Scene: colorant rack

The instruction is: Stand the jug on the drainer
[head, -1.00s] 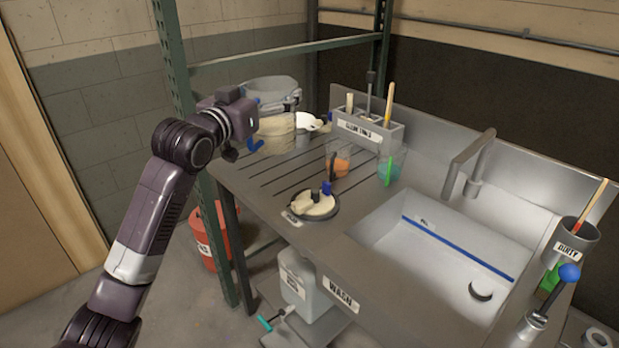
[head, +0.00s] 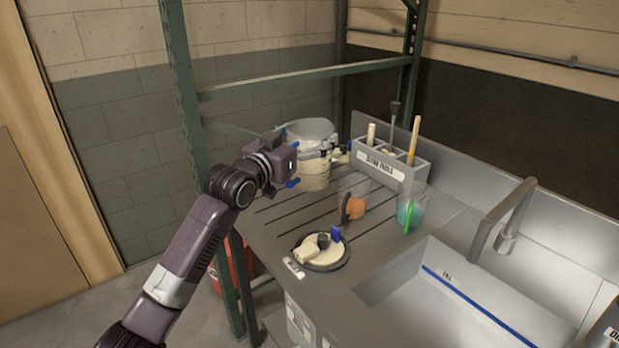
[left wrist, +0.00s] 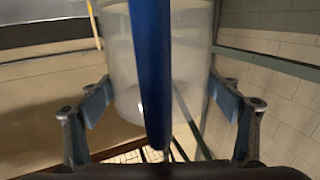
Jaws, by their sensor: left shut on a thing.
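The jug (head: 313,172) is a clear, wide vessel with a blue handle, upright at the far left end of the ribbed drainer (head: 275,215). My left gripper (head: 296,162) is shut on the jug from its left side and hides part of the handle. I cannot tell whether the jug's base touches the drainer. In the left wrist view the blue handle (left wrist: 151,70) runs down the middle, with the clear jug body (left wrist: 190,50) behind it and a finger on each side. My right gripper is not in view.
A tool holder (head: 385,165) stands behind the drainer. Two clear beakers, one with orange contents (head: 355,205) and one with green (head: 411,212), stand before it. A round dish (head: 325,262) sits near the front edge. The sink (head: 450,300) is right. A green rack post (head: 188,130) stands left.

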